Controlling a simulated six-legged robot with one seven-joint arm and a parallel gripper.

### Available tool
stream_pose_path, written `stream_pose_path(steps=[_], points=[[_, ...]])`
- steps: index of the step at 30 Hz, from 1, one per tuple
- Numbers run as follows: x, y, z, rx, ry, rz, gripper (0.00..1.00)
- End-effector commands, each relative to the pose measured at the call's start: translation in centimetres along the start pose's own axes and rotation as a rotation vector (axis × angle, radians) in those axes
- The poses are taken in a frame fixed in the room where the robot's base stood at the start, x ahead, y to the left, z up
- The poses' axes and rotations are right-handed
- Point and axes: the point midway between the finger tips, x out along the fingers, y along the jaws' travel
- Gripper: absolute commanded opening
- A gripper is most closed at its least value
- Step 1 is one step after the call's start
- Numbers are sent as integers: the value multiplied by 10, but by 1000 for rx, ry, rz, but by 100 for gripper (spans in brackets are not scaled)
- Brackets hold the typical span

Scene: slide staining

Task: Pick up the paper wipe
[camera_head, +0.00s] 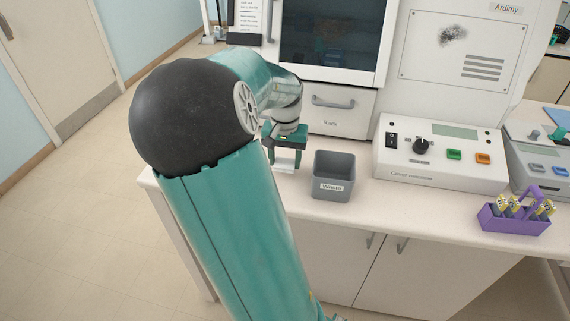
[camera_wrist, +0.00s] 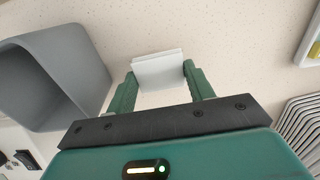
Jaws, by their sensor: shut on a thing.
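My gripper (camera_wrist: 159,82) shows in the wrist view with its two green fingers on either side of a white, folded, flat piece, the paper wipe (camera_wrist: 158,67). The fingers are shut on its two sides. In the head view my gripper (camera_head: 284,160) is low over the bench, just left of the grey bin. Part of the wipe shows there as a small pale patch below the fingers, partly hidden. I cannot tell whether the wipe touches the bench.
A grey waste bin (camera_head: 333,176) stands close beside my gripper; it also shows in the wrist view (camera_wrist: 62,70). A white control box (camera_head: 438,155) and a purple slide holder (camera_head: 515,213) stand further right on the bench. A drawer cabinet (camera_head: 330,112) is behind.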

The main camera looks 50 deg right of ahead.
Motion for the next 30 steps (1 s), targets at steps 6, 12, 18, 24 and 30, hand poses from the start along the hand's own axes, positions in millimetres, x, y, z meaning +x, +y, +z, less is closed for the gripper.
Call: stream_pose_path(steps=[6,12,18,24,30], points=[[-32,18,12,-2,3,-6,32],[-53,33,21,-2,2,-5,32],[-67,47,29,0,1,-5,32],[-76,64,40,-1,1,-5,32],[-88,88,54,1,2,-6,32]])
